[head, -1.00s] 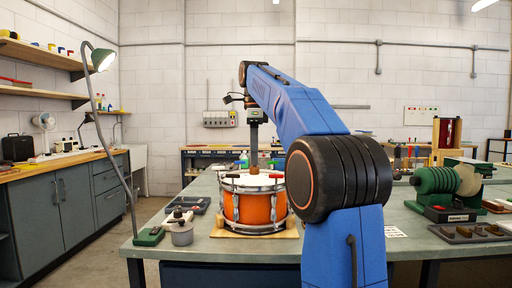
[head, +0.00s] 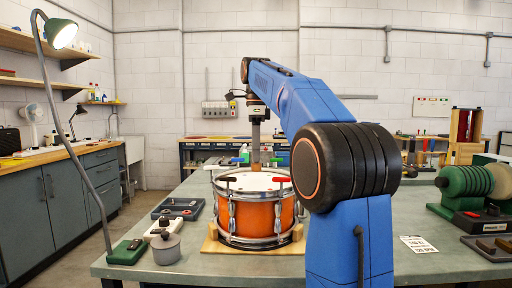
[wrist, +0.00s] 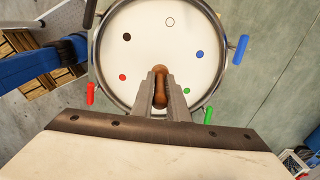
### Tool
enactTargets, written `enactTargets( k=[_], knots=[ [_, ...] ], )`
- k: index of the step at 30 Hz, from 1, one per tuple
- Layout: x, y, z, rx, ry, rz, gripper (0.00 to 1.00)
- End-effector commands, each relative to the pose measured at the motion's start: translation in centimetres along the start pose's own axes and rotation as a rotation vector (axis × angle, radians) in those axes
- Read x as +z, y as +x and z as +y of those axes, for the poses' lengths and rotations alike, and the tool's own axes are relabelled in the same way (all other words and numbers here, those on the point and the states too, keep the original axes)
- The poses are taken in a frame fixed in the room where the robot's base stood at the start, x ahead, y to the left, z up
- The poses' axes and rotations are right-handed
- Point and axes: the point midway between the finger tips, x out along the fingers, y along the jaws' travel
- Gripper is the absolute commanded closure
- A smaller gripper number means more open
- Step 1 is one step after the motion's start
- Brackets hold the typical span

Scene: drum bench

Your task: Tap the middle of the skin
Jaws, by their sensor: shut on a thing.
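The orange drum (head: 255,218) stands upright on a wooden base on the bench, its pale skin (head: 235,182) facing up inside a metal rim. In the wrist view the skin (wrist: 146,62) carries black, white, blue, green and red dots near its edge. Coloured keys stick out around the rim. My gripper (head: 256,145) points down over the skin. In the wrist view my gripper (wrist: 160,92) is shut on a brown wooden beater (wrist: 160,72), whose end lies close to the skin's middle. I cannot tell whether it touches the skin.
A lamp (head: 62,32) on a green base leans at the bench's left. A grey tray (head: 178,208) and a grey pot (head: 166,248) stand left of the drum. A green machine (head: 465,185), a dark tray (head: 490,247) and a white card (head: 418,245) lie to the right.

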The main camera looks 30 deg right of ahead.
Motion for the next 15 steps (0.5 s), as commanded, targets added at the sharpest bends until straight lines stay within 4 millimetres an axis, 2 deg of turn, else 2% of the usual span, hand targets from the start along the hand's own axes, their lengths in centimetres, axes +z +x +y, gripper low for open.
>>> enactTargets(
  k=[4, 9, 15],
  knots=[
    [0.0, 0.9, 0.0, -0.001, 0.000, 0.000, 1.00],
    [0.0, 4.0, 0.1, 0.001, 0.000, 0.000, 1.00],
    [0.0, 2.6, -0.1, -0.004, 0.000, -0.001, 1.00]
  ],
)
